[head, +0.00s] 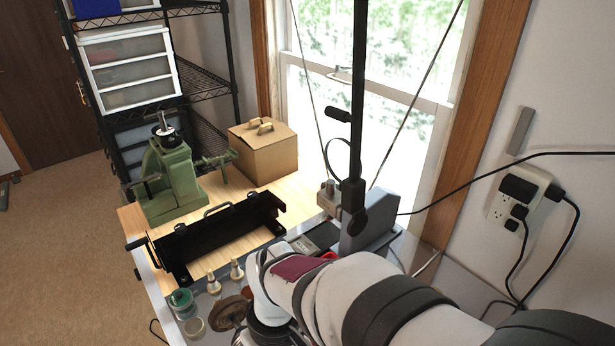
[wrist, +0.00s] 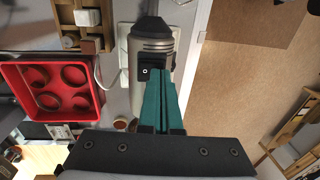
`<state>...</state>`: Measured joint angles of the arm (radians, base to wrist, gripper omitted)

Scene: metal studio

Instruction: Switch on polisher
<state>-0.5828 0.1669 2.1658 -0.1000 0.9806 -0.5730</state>
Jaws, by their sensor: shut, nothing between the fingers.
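The polisher (wrist: 153,45) shows in the wrist view as a silver cylinder with a dark tapered end. A black switch (wrist: 145,71) with a white round mark sits on its side. My gripper (wrist: 160,78) has teal fingers closed together with nothing between them. Their tips are right beside the switch, to its right in the picture, and overlap the polisher's body. I cannot tell whether they touch it. In the head view a brown buffing wheel (head: 229,312) shows at the bench's front; my arm hides the area beside it and my gripper.
A red tray (wrist: 20,75) with round holes lies left of the polisher in the wrist view. Small jars (head: 181,302) sit at the front.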

